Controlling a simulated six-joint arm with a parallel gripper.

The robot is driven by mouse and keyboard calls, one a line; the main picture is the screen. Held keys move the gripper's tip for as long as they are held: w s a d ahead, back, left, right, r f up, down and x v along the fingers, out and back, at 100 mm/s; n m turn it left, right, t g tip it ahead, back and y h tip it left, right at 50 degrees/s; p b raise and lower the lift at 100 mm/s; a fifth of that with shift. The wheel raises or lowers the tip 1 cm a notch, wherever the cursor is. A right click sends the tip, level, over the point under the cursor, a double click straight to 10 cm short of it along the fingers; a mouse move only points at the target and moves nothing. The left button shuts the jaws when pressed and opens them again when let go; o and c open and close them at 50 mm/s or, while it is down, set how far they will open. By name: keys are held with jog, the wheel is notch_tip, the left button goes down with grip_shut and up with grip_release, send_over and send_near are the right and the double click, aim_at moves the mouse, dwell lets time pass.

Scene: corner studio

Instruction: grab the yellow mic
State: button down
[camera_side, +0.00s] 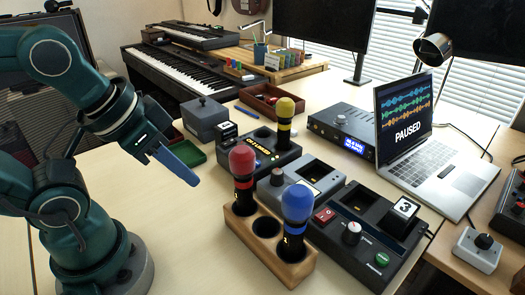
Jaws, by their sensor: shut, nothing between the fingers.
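The yellow mic (286,108) stands upright in the socket of a black device (257,160) with a lit yellow display, near the middle of the table. Its yellow head is up and its black body carries a yellow band; its lower end is hidden in the device. My gripper (193,180) is to the left of the yellow mic and apart from it, over bare table. Its blue fingers are shut with nothing held, and point down to the right.
A wooden holder (276,266) in front carries a red mic (242,163) and a blue mic (297,204), with an empty hole between. A grey device (292,196), a black box with a "3" cube (404,208) and a laptop (432,180) stand rightward. A lidded grey box (203,120) is behind my gripper.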

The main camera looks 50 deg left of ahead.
jog(key=shift+c, duration=2.1)
grip_release()
